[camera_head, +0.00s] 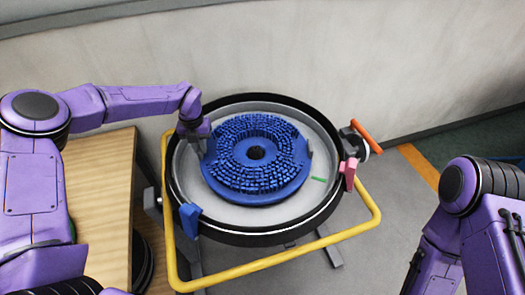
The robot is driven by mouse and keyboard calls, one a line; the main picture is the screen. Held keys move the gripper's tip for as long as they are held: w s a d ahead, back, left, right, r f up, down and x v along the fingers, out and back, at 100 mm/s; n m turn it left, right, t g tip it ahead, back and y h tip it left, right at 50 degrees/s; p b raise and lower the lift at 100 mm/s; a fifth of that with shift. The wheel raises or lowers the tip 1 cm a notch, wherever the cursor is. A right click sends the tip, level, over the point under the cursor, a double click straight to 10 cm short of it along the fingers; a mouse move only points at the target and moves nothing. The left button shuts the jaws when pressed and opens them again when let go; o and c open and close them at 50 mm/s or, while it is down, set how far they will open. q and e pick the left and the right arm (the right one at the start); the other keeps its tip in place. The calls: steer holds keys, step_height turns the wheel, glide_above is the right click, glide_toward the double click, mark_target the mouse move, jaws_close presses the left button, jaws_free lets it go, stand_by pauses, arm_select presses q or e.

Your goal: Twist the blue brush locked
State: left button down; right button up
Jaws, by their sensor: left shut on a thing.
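The blue brush (285,181) is a round disc with bristle tufts facing up and a dark centre hole. It sits inside the round scrubber deck (181,178), which has a pale inside and a black rim. My left gripper (204,146) is at the brush's upper left edge, shut on the brush rim. Its fingertips are small and partly hidden by the wrist. A short green mark (318,179) shows on the deck floor to the right of the brush. My right arm is at the lower right, with its gripper out of the picture.
A yellow tube frame (285,258) surrounds the deck's front. A blue tab (190,220) and a pink tab (349,173) stand on the rim. An orange handle (366,135) sticks out at the right. A wooden table (105,190) stands at the left, and a pale wall behind.

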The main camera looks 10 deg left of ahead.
arm_select(q)
steer(key=shift+w+f, duration=0.1)
steer(key=shift+w+a+m+b, duration=0.15)
steer(key=shift+w+m+b, duration=0.1)
steer(key=shift+w+m, duration=0.35)
steer(key=shift+w+a+m+b, duration=0.1)
steer(key=shift+w+m+b, duration=0.2)
steer(key=shift+w, duration=0.45)
steer(key=shift+w, duration=0.1)
steer(key=shift+w+m+b, duration=0.6)
steer(key=shift+w+m, duration=0.3)
steer(key=shift+w, duration=0.45)
steer(key=c, duration=1.4)
jaws_free()
steer(key=o, duration=0.4)
steer(key=shift+c, duration=0.2)
steer(key=shift+w+f, duration=0.1)
steer(key=shift+w, duration=0.05)
